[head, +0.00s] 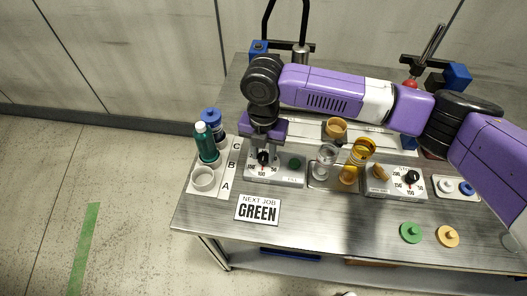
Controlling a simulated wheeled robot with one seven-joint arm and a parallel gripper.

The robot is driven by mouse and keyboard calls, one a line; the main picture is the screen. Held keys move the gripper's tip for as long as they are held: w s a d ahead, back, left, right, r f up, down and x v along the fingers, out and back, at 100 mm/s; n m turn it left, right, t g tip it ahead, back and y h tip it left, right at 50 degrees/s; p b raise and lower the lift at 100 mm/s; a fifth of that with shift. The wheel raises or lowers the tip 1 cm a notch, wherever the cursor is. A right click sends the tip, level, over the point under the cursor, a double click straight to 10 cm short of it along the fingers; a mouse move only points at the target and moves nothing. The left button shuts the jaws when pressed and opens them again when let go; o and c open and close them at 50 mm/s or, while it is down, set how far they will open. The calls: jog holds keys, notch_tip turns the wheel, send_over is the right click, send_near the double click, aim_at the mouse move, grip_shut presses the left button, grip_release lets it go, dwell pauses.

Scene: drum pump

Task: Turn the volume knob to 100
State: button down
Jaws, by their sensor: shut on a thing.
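The left control box (290,181) stands on the metal table, with a black knob (263,157) on a white dial. Numbers ring the dial, but the pointer direction is too small to read. My gripper (263,150) points down over this box and is shut on the black knob. My gripper and wrist partly hide the knob and the top of the dial. A second box with a black knob (412,177) and numbered dial stands to the right, apart from my gripper. The small lettering does not show clearly which knob is marked volume.
A green button (295,163) sits beside the held knob. A bottle rack with a green bottle (206,144) is close on the left. Glass vessels (326,160) stand on the right. A "NEXT JOB GREEN" card (258,209) lies in front. Front table space is mostly clear.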

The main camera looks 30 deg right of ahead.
jog(key=c, duration=1.1)
grip_release()
jog(key=shift+o, duration=0.2)
